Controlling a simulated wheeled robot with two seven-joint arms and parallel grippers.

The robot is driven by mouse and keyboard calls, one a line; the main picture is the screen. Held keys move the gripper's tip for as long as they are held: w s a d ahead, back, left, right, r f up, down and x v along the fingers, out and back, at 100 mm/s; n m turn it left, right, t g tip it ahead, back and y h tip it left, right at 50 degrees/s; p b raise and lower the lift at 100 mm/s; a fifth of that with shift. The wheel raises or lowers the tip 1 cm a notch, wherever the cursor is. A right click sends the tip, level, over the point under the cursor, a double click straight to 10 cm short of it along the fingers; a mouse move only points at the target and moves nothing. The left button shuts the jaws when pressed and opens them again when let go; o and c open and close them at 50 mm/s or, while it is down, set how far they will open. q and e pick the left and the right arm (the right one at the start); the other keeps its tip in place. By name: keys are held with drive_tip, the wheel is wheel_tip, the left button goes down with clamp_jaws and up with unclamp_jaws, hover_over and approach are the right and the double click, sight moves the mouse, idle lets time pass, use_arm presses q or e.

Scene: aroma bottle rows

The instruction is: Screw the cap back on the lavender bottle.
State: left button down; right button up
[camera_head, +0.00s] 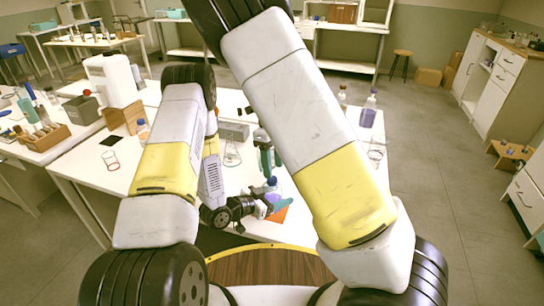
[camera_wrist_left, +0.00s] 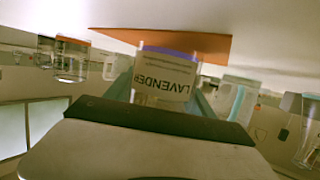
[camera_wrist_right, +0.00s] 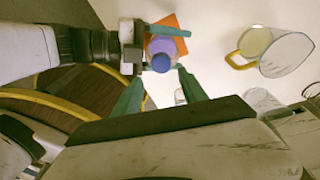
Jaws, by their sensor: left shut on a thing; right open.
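The lavender bottle (camera_wrist_left: 165,78) shows its LAVENDER label, upside down, in the left wrist view. My left gripper (camera_head: 262,208) is shut on it over an orange mat (camera_head: 281,213). In the right wrist view the bottle's purple body (camera_wrist_right: 158,46) is seen from above, with the blue cap (camera_wrist_right: 161,63) over its mouth. I cannot tell how tightly the cap sits. My right gripper (camera_wrist_right: 160,77) is open, its green fingers to either side just short of the cap. In the head view it is above the bottle, partly hidden by my arm.
A clear beaker with a yellow handle (camera_wrist_right: 285,54) stands right of the mat in the right wrist view. A purple bottle (camera_head: 369,111) stands at the white table's right. A grey block (camera_head: 233,131) and a wooden rack (camera_head: 46,137) are further left.

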sight(272, 194)
drive_tip(key=n, duration=0.7)
drive_tip(key=shift+s+d+r+n, duration=0.1)
drive_tip(key=shift+s+r+n, duration=0.05)
drive_tip(key=shift+n, duration=0.15)
drive_tip(key=n, duration=0.7)
drive_tip(key=shift+r, duration=0.35)
drive_tip(key=n, duration=0.5)
drive_tip(key=r+n+t, duration=0.1)
drive_tip(key=n, duration=0.1)
drive_tip(key=shift+y, duration=0.3)
drive_tip(key=n, duration=0.4)
drive_tip(key=shift+r, duration=0.3)
drive_tip(key=n, duration=0.3)
drive_tip(key=shift+w+a+r+n+t, duration=0.25)
drive_tip(key=shift+r+n+t, duration=0.05)
drive_tip(key=shift+n, duration=0.1)
drive_tip(key=shift+f, duration=4)
